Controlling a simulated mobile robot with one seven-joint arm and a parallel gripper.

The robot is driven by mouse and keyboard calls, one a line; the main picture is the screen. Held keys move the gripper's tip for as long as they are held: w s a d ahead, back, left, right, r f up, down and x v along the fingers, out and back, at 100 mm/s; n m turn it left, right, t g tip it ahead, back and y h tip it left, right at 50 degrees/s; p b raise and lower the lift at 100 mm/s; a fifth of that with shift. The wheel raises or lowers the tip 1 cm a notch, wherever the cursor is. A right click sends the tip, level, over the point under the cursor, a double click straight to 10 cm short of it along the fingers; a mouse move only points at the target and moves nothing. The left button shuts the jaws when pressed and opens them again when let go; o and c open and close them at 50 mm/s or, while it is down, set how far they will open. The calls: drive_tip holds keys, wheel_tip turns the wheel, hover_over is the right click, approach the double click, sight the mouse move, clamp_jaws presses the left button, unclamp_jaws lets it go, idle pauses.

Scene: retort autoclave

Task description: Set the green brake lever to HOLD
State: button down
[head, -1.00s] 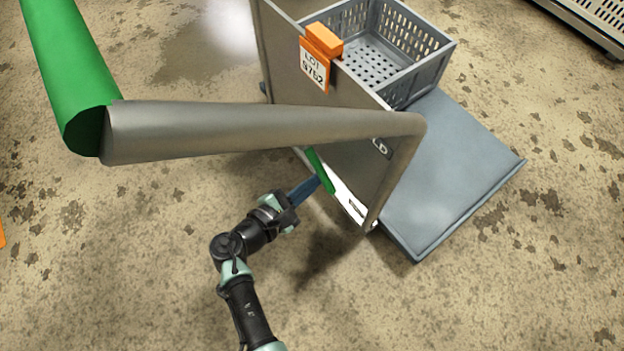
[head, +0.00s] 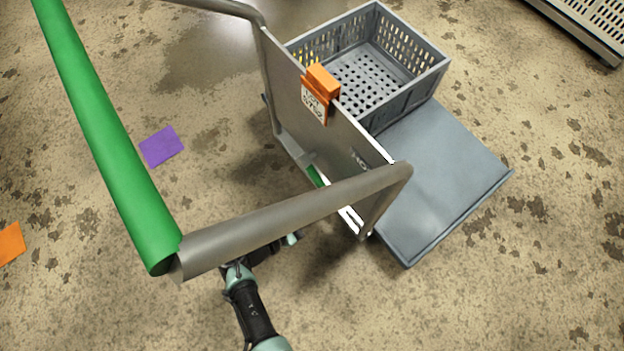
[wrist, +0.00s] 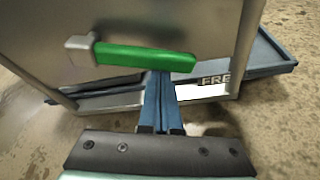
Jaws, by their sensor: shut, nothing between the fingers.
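The green brake lever (wrist: 145,57) sits on the grey panel of a cart in the wrist view. It extends right from a grey pivot block (wrist: 80,48) and tilts slightly down. Part of it shows in the head view (head: 316,176). My gripper (wrist: 159,76) is shut and empty, with its blue fingertips just under the lever near its right end; I cannot tell whether they touch. In the head view the fingertips are hidden behind the cart's handle tube. A white label (wrist: 214,81) reading "FRE", partly cut off, is right of my fingers. Lettering reading "HO" (head: 361,160) shows on the panel.
The cart's green push handle (head: 105,135) and grey tube (head: 295,222) cross above my arm. A grey crate (head: 410,95) stands on the cart's platform (head: 440,190). An orange lot tag (head: 320,82) clips the panel top. Floor at left is clear except purple (head: 161,146) and orange patches.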

wheel_tip(320, 180, up, 4)
drive_tip(key=f+n+g+p, duration=0.1)
drive_tip(key=n+p, duration=0.1)
drive_tip(key=p, duration=0.3)
wheel_tip(320, 180, up, 7)
drive_tip(key=n+g+h+p, duration=0.3)
drive_tip(key=n+p, duration=0.1)
drive_tip(key=n, duration=0.3)
hover_over(315, 179)
drive_tip(key=s, duration=0.3)
drive_tip(key=shift+r, duration=0.15)
drive_tip(key=shift+w, duration=0.15)
drive_tip(key=s+a, duration=0.6)
drive_tip(key=a, duration=0.1)
drive_tip(key=shift+s+a+f, duration=0.15)
drive_tip(key=shift+f, duration=0.1)
idle(0.4)
